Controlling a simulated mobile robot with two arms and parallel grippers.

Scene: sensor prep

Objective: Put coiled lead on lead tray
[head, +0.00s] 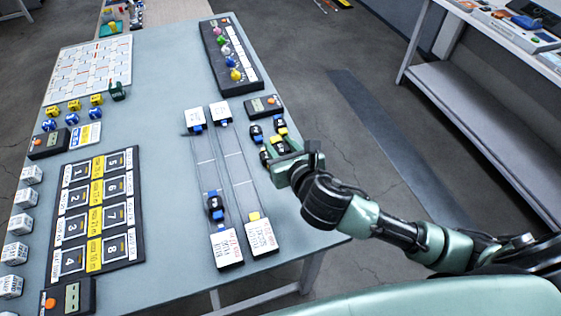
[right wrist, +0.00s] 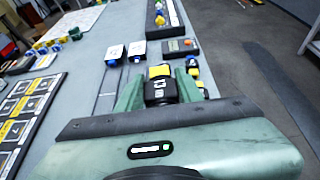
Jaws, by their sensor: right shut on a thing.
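My right gripper (head: 287,158) is over the right edge of the table, shut on a small black piece with yellow, probably a coiled lead (right wrist: 160,88). In the right wrist view the piece sits between the two green fingers. In the head view the gripper mostly hides it. Two long narrow clear tracks, perhaps the lead tray (head: 205,160), lie left of the gripper with white labelled blocks at their ends. A black and blue piece (head: 215,207) lies near the front of the left track. My left gripper is not in view.
Several black pieces with blue or yellow (head: 256,133) lie beside the gripper. A timer-like box (head: 262,106) and a black strip with coloured knobs (head: 230,55) stand behind. A numbered black panel (head: 97,210) lies left. The table (head: 165,150) is bare between panel and tracks.

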